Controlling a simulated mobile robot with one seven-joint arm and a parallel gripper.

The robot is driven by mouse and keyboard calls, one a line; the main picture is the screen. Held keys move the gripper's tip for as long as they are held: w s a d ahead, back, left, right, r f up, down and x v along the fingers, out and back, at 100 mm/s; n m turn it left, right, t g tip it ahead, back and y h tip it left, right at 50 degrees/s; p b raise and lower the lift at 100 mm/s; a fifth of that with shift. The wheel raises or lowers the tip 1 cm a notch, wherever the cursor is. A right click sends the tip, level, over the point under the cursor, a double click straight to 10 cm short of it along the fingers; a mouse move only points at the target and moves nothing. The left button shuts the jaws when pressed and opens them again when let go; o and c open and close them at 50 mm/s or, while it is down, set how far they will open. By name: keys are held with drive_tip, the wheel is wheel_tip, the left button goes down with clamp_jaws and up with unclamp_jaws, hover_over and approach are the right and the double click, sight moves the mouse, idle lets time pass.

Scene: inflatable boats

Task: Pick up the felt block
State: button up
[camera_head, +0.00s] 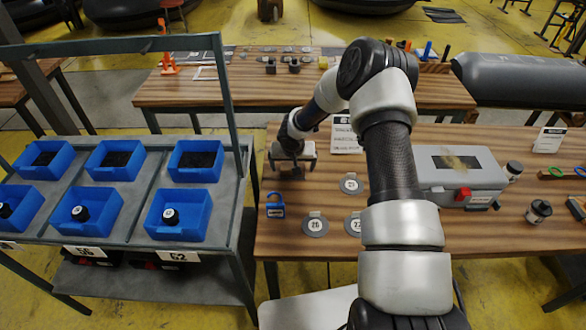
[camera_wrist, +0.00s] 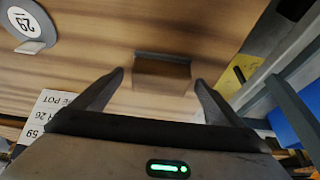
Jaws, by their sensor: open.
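In the wrist view a small brown block with a dark grey strip along its far edge, apparently the felt block (camera_wrist: 162,76), rests on the wooden table. My gripper (camera_wrist: 159,77) is open, with one finger on each side of the block and visible gaps between. I see no contact. In the head view my gripper (camera_head: 290,172) points down over the left part of the near table, and I cannot make out the block clearly under it.
The wooden table (camera_head: 330,245) also holds numbered round discs (camera_head: 349,184), a blue padlock (camera_head: 275,206) and a grey case (camera_head: 459,178). A metal rack with blue bins (camera_head: 178,214) and an upright frame stands close on the left. A white sign (camera_head: 345,138) lies behind.

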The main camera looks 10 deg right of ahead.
sight(293, 165)
drive_tip(key=shift+w+f, duration=0.2)
drive_tip(key=shift+f, duration=0.2)
drive_tip(key=shift+c, duration=0.3)
drive_tip(key=c, duration=1.1)
drive_tip(key=shift+r, duration=0.1)
wheel_tip(293, 165, up, 10)
drive_tip(key=shift+f, duration=0.1)
